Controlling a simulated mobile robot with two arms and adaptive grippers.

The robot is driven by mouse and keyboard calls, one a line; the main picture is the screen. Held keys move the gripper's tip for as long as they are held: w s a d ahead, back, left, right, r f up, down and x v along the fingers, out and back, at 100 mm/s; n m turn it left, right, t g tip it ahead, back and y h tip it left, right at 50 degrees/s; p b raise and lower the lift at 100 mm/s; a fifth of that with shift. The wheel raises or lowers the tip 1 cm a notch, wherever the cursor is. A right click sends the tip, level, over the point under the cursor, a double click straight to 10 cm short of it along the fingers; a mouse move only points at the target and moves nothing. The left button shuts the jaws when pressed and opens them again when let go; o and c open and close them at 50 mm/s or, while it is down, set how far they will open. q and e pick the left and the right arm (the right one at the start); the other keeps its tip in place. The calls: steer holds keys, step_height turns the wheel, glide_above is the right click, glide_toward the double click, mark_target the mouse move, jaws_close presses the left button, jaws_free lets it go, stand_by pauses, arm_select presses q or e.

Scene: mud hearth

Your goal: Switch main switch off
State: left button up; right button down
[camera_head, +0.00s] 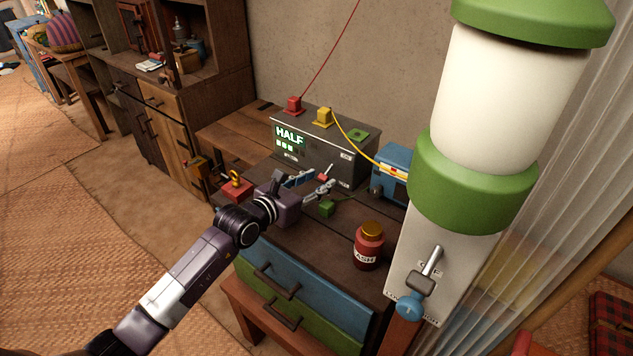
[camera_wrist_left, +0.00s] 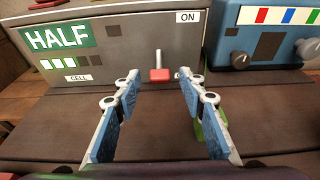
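A grey box (camera_head: 325,150) with a lit HALF display stands at the back of the dark workbench. In the left wrist view its front (camera_wrist_left: 125,45) carries a short lever with a red handle (camera_wrist_left: 160,75), pointing down, with an ON label (camera_wrist_left: 188,16) above and to its right. My left gripper (camera_head: 322,180) is open and empty in front of the box. In the left wrist view its fingertips (camera_wrist_left: 158,82) appear on either side of the red handle, without visible contact. My right gripper is not in view.
A blue box (camera_head: 393,172) stands right of the grey box. A green block (camera_head: 327,208) lies beside my gripper, and a red jar (camera_head: 369,247) stands nearer. A green-and-white lamp (camera_head: 480,130) and a lever panel (camera_head: 440,275) fill the right side.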

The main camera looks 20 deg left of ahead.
arm_select(q)
steer(key=v, duration=1)
steer(key=shift+s+a, duration=0.1)
steer(key=shift+s, duration=0.15)
steer(key=shift+v, duration=0.8)
steer(key=shift+w, duration=0.1)
